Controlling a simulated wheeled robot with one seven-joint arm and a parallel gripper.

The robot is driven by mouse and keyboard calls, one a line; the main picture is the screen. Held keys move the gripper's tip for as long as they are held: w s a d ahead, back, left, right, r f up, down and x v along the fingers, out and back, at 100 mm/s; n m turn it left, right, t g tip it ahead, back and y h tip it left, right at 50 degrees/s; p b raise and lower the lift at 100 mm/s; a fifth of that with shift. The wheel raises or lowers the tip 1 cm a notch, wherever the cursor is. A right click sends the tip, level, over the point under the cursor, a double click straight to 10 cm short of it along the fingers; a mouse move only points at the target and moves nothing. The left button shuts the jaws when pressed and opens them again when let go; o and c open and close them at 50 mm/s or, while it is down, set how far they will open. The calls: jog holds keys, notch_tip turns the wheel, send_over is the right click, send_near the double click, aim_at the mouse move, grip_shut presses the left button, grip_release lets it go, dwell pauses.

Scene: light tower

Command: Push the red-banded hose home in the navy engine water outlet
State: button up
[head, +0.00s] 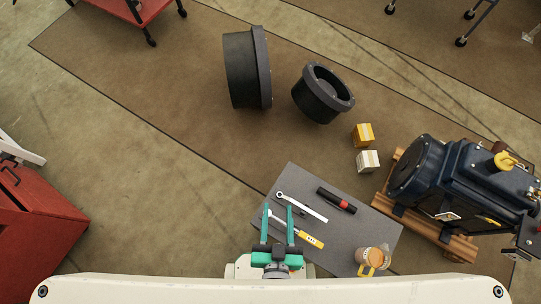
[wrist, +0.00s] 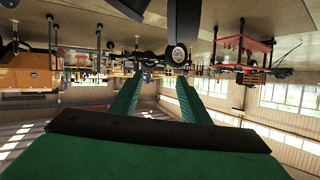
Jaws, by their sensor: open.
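The red-banded hose (head: 337,200) is a short black tube with a red band near its right end. It lies on the grey mat (head: 353,238) in the head view. The navy engine (head: 430,180) rests on a wooden stand at the right. I cannot tell which part of it is the water outlet. My gripper (head: 278,212) is open and empty, with green fingers over the left part of the mat, left of the hose. The wrist view shows the two spread fingers (wrist: 158,92) with nothing between them; hose and engine are not visible there.
Two small boxes (head: 364,135) and two large black round parts (head: 247,68) stand beyond. A red cabinet (head: 35,225) is at left. The floor between is open.

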notch_tip(320, 180, up, 6)
jog(key=s+a+n+t, duration=0.1)
jog(key=a, duration=0.1)
jog(key=shift+s+f+n, duration=0.15)
jog(key=shift+s+n, duration=0.1)
jog(key=shift+n, duration=0.05)
jog(key=shift+o, duration=0.7)
